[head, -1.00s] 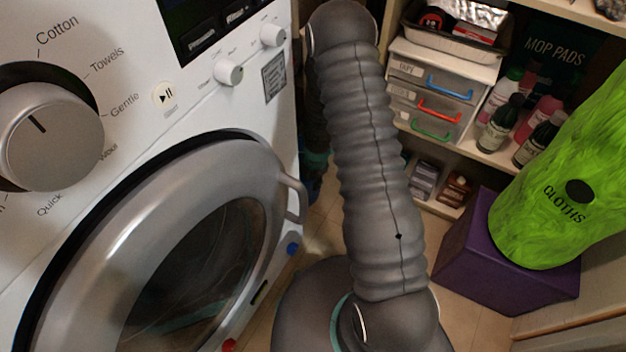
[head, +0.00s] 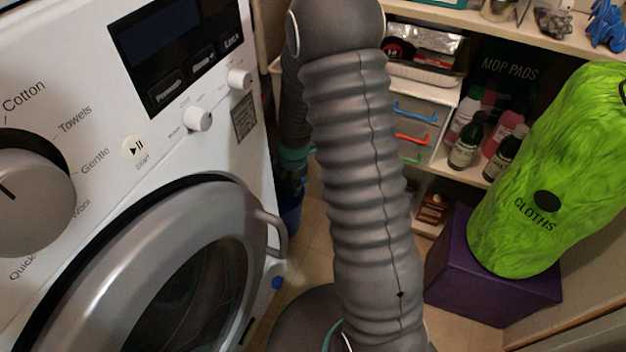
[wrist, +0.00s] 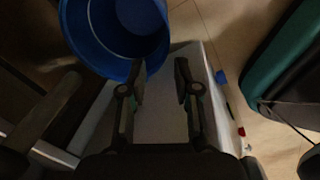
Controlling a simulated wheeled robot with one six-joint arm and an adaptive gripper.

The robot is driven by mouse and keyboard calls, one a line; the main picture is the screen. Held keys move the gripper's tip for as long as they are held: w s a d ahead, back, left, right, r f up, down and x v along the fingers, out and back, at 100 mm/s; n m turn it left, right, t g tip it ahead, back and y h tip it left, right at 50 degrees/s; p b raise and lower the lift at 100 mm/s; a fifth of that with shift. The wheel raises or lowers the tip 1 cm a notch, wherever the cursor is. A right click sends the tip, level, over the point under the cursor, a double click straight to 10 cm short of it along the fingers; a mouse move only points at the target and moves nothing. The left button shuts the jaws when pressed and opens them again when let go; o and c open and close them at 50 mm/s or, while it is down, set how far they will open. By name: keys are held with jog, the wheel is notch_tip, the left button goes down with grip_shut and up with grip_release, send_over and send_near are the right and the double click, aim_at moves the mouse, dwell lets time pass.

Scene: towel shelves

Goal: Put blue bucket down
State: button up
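The blue bucket (head: 290,212) is partly visible in the head view, low beside the washing machine and behind my arm. In the wrist view the bucket (wrist: 100,45) is at the upper left, with its open round top toward the camera. My gripper (wrist: 161,75) has its two fingers apart, with nothing seen between them. The left fingertip overlaps the bucket's lower right rim in the picture; I cannot tell whether it touches. My gripper's fingers are hidden in the head view.
The white washing machine (head: 110,190) stands close on the left, its round door closed. Shelves (head: 545,40) with drawers and bottles are behind. A green cloths bag (head: 545,180) sits on a purple box (head: 490,270) at the right. Some tiled floor (head: 310,250) is clear.

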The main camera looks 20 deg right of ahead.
jog(key=s+r+m+t, duration=0.1)
jog(key=s+r+m, duration=0.15)
jog(key=r, duration=0.45)
jog(key=s+r+m, duration=0.1)
jog(key=r+m, duration=0.2)
jog(key=r, duration=0.4)
jog(key=s+a+r+m+t, duration=0.1)
jog(key=s+r+m+t, duration=0.2)
jog(key=s+r+m, duration=1.2)
jog(key=shift+s+r+h, duration=0.3)
jog(key=shift+s+r, duration=1.25)
jog(key=shift+s, duration=1.6)
jog(key=shift+a+m, duration=0.1)
jog(key=shift+m, duration=0.15)
